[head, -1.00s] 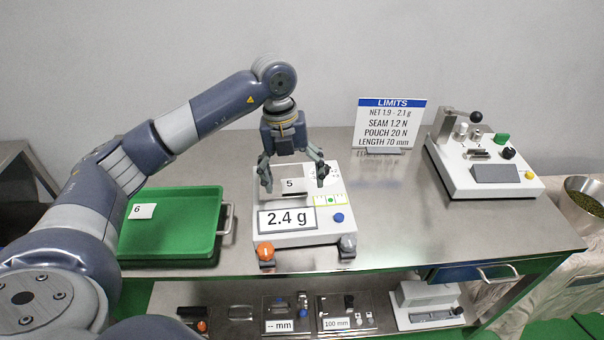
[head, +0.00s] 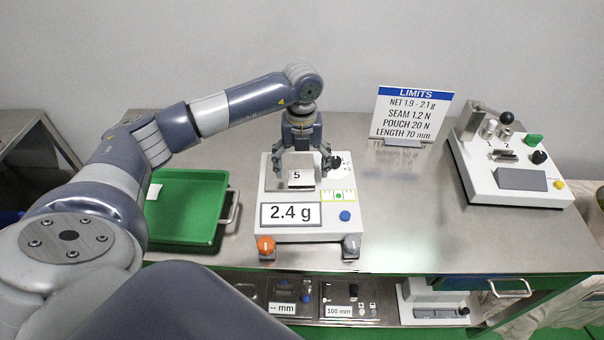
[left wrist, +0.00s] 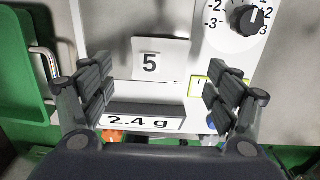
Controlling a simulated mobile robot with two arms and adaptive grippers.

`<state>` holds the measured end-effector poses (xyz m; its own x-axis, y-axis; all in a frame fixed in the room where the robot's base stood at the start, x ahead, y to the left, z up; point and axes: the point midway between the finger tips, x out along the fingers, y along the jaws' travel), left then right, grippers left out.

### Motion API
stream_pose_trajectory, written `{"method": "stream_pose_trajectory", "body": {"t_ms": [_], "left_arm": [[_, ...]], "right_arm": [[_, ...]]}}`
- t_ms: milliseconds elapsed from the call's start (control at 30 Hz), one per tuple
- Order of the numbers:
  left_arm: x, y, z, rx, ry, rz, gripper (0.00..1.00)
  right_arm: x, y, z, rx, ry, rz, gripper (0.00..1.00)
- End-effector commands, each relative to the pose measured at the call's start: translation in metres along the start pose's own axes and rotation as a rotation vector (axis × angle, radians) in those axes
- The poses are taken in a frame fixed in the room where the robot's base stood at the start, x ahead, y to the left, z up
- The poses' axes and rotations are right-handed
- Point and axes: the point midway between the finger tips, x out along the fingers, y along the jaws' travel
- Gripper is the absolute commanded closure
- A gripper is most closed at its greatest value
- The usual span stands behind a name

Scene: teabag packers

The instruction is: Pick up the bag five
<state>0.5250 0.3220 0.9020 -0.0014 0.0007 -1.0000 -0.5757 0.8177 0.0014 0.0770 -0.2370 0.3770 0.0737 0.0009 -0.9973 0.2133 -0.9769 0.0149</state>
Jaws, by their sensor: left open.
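Bag five is a small white bag with a tag marked 5 (head: 297,176), lying on the pan of the white scale (head: 294,237). The scale's display reads 2.4 g (head: 290,215). My left gripper (head: 304,166) is open above the scale, pointing down, with the bag below it. In the left wrist view the tag of bag five (left wrist: 161,58) lies between and beyond the open fingers (left wrist: 158,92), not touching them. The bag's body under the tag is hard to make out. My right gripper is not in view.
A green tray (head: 187,240) with a handle stands left of the scale, with a partly hidden white tag in it. The LIMITS sign (head: 408,116) and a device with knobs (head: 515,190) stand to the right. The steel table (head: 420,225) is clear between scale and device.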

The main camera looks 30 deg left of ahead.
Motion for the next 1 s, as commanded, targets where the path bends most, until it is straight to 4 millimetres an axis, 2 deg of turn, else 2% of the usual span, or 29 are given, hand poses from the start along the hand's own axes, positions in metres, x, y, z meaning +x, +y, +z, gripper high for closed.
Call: {"method": "stream_pose_trajectory", "body": {"t_ms": [33,167,433,467,600,767,1000], "left_arm": [[0.006,0.001,0.000,0.000,0.003,0.002,0.18],[0.020,0.000,0.000,0.001,0.001,0.000,0.18],[0.024,0.000,0.000,0.002,0.000,-0.001,0.18],[0.024,0.000,0.000,0.002,0.000,-0.001,0.24],[0.023,0.000,0.000,0.001,0.000,-0.001,0.34],[0.023,0.000,0.000,0.001,0.000,-0.001,0.48],[0.023,0.000,0.000,0.001,0.000,-0.001,0.50]], "right_arm": [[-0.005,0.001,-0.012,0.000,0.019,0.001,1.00],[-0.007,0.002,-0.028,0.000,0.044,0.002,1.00],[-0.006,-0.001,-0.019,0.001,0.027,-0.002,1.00],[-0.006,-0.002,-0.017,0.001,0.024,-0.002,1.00],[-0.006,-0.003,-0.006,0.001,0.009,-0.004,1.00],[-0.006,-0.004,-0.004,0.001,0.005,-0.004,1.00],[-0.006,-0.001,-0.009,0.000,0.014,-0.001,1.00]]}}
